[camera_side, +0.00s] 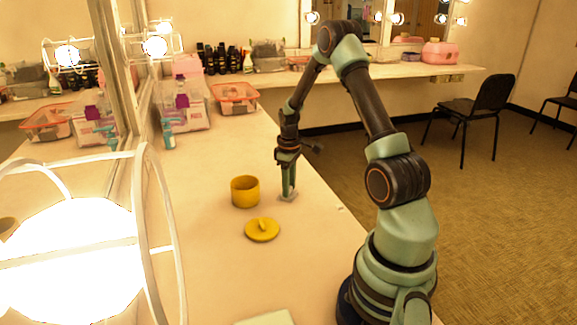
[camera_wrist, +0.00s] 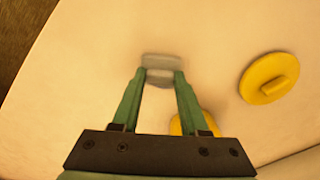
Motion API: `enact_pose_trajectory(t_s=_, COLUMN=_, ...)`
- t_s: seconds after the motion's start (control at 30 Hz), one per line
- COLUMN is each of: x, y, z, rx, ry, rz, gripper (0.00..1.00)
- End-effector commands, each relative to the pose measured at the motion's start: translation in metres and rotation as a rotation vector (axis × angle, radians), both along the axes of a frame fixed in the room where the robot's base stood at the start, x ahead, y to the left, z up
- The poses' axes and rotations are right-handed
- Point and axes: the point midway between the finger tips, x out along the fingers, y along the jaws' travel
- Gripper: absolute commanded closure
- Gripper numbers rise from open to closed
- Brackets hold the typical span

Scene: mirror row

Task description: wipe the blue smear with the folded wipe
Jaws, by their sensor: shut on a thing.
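My gripper (camera_side: 288,190) points down at the counter, its fingers close to the surface. In the wrist view its two green fingers (camera_wrist: 160,76) are closed on a small grey folded wipe (camera_wrist: 160,60). The wipe (camera_side: 288,198) also shows as a pale grey patch under the fingertips in the side view, at or very near the counter top. I cannot make out any blue smear in either view; whether some of it lies under the wipe or fingers cannot be told.
A yellow pot (camera_side: 245,192) stands just left of my gripper, with a yellow lid (camera_side: 262,230) lying nearer the camera. A pale green flat thing (camera_side: 266,318) is at the bottom edge. A mirror lines the left side. An orange basket (camera_side: 235,98) is farther back. Counter between is clear.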

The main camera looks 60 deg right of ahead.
Motion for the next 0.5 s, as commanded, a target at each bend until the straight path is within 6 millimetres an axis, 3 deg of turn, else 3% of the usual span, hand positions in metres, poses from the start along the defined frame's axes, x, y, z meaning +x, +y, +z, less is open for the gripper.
enact_pose_trajectory(t_s=0.5, x=0.034, y=0.034, z=0.0, rx=0.0, ry=0.0, rz=0.002, gripper=1.0)
